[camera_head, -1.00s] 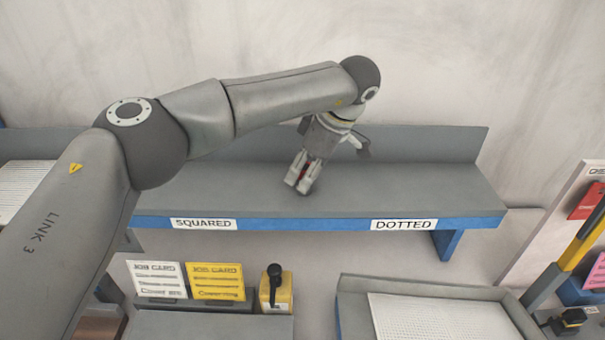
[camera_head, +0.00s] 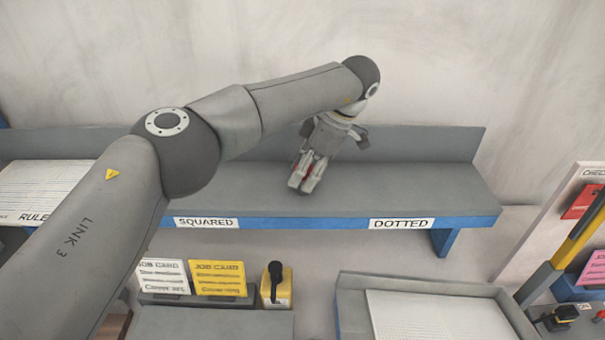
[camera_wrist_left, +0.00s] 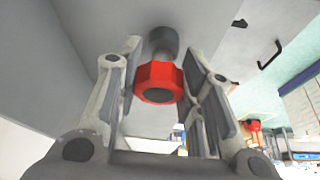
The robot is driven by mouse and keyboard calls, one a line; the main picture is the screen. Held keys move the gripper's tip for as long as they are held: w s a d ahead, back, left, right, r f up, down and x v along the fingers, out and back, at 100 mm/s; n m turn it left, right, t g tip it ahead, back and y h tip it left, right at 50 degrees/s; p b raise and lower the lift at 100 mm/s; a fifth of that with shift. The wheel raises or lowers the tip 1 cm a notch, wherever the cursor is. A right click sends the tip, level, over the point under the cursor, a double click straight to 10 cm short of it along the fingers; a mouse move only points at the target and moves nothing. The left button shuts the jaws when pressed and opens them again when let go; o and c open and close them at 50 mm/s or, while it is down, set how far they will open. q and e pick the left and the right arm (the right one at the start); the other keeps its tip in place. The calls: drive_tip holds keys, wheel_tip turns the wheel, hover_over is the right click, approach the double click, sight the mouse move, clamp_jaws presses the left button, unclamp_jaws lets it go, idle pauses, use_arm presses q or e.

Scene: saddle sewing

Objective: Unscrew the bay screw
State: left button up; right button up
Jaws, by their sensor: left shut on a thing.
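The bay screw (camera_wrist_left: 160,82) has a red faceted head with a dark round end and a grey shank behind it, meeting a grey surface in the left wrist view. In the head view only bits of red show between the fingers; the rest of the screw is hidden. My right gripper is not in view.
The grey shelf (camera_head: 420,190) with a blue front edge is bare to the right, above the DOTTED label (camera_head: 402,223). Below stand job cards (camera_head: 218,278), a yellow block with a black lever (camera_head: 276,287) and a grey tray (camera_head: 350,300) with a white sheet.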

use_arm(q)
drive_tip(key=shift+n+g+p, duration=0.4)
drive_tip(key=shift+n+p, duration=0.3)
drive_tip(key=shift+n, duration=0.2)
drive_tip(key=shift+n+g+p, duration=0.3)
drive_tip(key=shift+n, duration=0.2)
drive_tip(key=shift+f, duration=0.1)
drive_tip(key=o, duration=1.1)
